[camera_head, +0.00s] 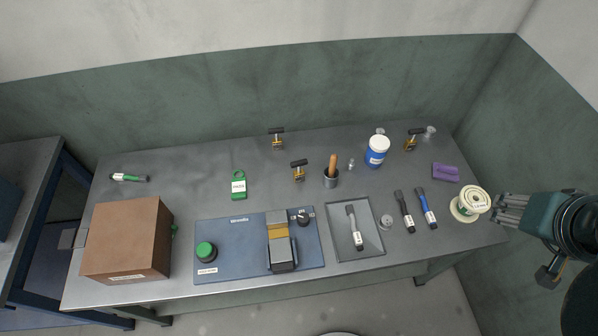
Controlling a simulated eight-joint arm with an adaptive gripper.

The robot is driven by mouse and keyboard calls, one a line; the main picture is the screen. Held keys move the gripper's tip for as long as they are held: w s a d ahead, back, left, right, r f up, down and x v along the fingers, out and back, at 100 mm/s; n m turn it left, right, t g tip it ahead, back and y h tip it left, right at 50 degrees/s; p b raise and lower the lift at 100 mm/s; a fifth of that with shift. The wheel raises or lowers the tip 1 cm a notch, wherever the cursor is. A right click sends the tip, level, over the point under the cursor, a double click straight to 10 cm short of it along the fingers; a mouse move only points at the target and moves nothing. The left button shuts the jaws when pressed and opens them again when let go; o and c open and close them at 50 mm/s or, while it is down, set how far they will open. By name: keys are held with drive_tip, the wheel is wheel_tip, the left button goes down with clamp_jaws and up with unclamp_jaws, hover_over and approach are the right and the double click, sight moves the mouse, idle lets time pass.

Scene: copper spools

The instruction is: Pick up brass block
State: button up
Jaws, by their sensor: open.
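I cannot tell for sure which thing is the brass block. A brass-coloured blocky part (278,232) shows on a grey device on the blue panel. Several small brass-coloured pieces with black T-shaped handles stand at the back: one at the back middle (277,142), one nearer (299,174), one at the back right (411,144). My gripper (502,208) is at the right end of the bench, open and empty, close to the cream spool (470,203) and far from all of these.
The bench (190,185) also carries a brown box (125,240), the blue panel (225,240) with a green button, a tray (345,215) with a brush, two more brushes, a blue-white jar (376,152), a purple piece (445,172) and a green tag (239,186). The back left is mostly clear.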

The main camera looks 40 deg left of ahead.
drive_tip(key=w+a+f+n+g, duration=0.15)
drive_tip(key=w+a+n, duration=0.4)
drive_tip(key=a, duration=0.75)
drive_tip(key=n+g, duration=0.5)
drive_tip(key=n, duration=0.4)
approach(302, 161)
drive_tip(key=shift+h, duration=0.3)
drive_tip(key=f, duration=0.5)
drive_tip(key=shift+a+f+p, duration=0.25)
drive_tip(key=shift+f+p, duration=0.1)
drive_tip(key=shift+p, duration=0.05)
drive_tip(key=shift+s+a+f, duration=0.3)
drive_tip(key=shift+f, duration=0.1)
drive_tip(key=shift+f, duration=1.2)
drive_tip(key=shift+f, duration=0.1)
